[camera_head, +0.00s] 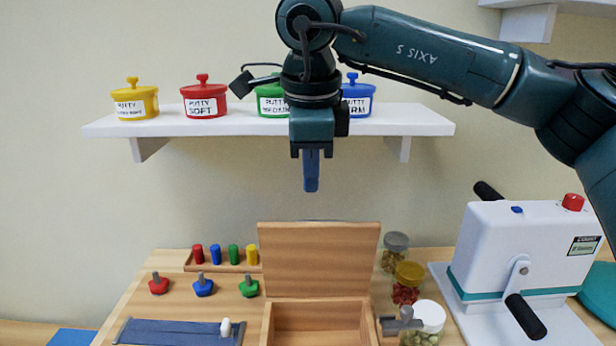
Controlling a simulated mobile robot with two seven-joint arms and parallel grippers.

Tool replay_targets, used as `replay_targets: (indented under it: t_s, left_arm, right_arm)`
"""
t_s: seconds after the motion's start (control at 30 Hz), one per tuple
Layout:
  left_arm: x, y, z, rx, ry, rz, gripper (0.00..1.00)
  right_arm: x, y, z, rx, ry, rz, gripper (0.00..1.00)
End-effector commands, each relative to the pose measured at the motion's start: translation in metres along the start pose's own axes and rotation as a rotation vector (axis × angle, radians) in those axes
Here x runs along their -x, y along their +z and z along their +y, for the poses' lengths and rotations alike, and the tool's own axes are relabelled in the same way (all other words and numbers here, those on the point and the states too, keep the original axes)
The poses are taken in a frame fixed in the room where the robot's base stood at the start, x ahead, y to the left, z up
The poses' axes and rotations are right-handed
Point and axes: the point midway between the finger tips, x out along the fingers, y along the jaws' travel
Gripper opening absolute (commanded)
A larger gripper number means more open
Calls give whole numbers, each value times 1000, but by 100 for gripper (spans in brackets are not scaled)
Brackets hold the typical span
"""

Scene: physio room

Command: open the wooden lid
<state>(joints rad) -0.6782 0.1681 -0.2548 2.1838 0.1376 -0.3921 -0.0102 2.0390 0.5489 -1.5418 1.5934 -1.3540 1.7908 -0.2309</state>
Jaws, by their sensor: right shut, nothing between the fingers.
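The wooden lid (318,262) stands raised, nearly upright, at the back of a wooden box (267,325). The box's interior shows in front of it and looks empty as far as I can see; its front is cut off by the picture's lower edge. My right gripper (311,184) points down above the lid, apart from it, with its fingers together and nothing held. My left gripper is not in view.
A wall shelf (270,122) with several putty tubs is behind my right arm. Left of the box are colored pegs (234,254), knobs (204,286) and a blue strip (170,332). Right are jars (408,282), a grey fitting (400,322) and a white machine (520,250).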

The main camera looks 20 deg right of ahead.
Motion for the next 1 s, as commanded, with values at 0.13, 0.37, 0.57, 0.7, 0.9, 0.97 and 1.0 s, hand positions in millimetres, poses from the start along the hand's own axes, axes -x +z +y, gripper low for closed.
replay_targets:
  t_s: [0.13, 0.37, 0.57, 0.7, 0.9, 0.97, 1.0]
  left_arm:
    - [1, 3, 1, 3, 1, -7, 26]
    - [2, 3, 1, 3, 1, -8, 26]
    - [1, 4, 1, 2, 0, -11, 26]
    - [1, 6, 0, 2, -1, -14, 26]
    - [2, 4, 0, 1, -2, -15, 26]
    - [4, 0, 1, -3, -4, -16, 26]
    - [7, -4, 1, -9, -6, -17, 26]
  right_arm:
    - [-30, -1, 0, -2, 3, 1, 0]
    - [-64, 0, 0, -4, 1, 0, 0]
    - [-75, 0, 0, -5, 1, -2, 0]
    - [-75, 0, 0, -5, 1, -2, 0]
    - [-74, 0, -1, -6, 6, -1, 0]
    - [-73, 0, -4, -6, 23, -1, 0]
    - [-73, 1, -8, -7, 42, 0, 0]
